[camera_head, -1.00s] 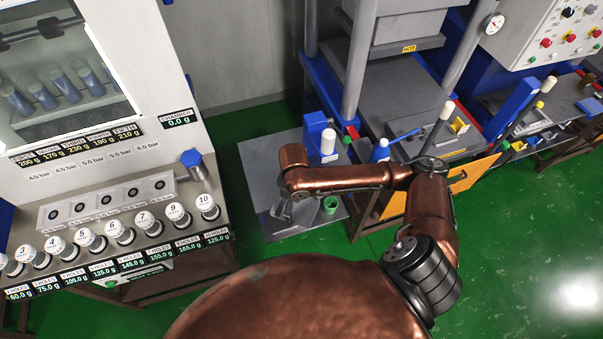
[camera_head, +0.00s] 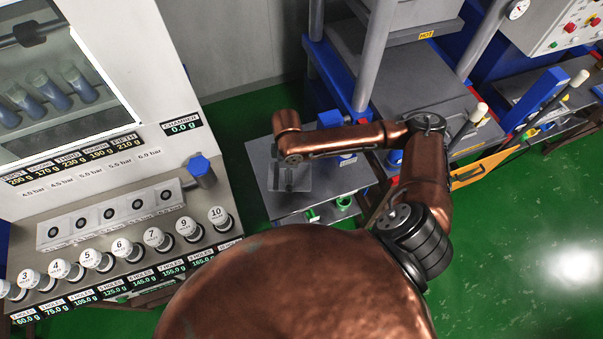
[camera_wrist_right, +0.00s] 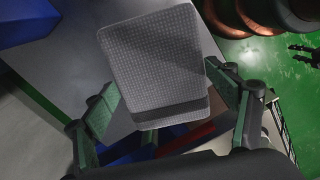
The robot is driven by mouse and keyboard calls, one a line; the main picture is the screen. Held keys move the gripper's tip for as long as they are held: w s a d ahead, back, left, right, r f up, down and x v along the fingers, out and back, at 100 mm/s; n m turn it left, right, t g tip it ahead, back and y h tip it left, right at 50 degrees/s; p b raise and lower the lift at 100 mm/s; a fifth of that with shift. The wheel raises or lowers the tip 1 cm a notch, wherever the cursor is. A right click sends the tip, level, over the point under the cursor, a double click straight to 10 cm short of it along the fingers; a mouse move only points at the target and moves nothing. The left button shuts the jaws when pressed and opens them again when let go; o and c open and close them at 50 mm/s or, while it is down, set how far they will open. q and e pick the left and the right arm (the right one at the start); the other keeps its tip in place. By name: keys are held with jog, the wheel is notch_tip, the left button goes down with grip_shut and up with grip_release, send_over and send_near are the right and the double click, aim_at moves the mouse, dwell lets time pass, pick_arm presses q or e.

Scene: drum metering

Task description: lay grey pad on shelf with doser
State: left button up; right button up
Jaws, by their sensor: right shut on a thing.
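The grey pad (camera_wrist_right: 155,70) is a rounded, textured rectangle with a darker band at its lower end. In the right wrist view it is between the fingers of my right gripper (camera_wrist_right: 163,104), which is shut on it. In the head view my right gripper (camera_head: 290,178) hangs over a grey shelf-like table (camera_head: 265,160); the pad is hard to tell apart from it there. I cannot tell which item is the doser. My left gripper is not in view.
My right arm partly hides blue and white items at the table's right. A press (camera_head: 420,85) stands to the right and a white labelled cabinet (camera_head: 165,120) to the left.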

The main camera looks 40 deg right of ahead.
jog(key=f, duration=0.2)
jog(key=s+f, duration=0.1)
jog(key=f, duration=0.1)
jog(key=shift+d, duration=0.25)
jog(key=shift+w+f, duration=0.1)
jog(key=shift+f, duration=0.6)
notch_tip(320, 180, down, 3)
jog(key=shift+r, duration=0.1)
jog(key=o, duration=0.9)
jog(key=shift+c, duration=0.2)
jog(key=o, duration=0.4)
jog(key=shift+c, duration=0.2)
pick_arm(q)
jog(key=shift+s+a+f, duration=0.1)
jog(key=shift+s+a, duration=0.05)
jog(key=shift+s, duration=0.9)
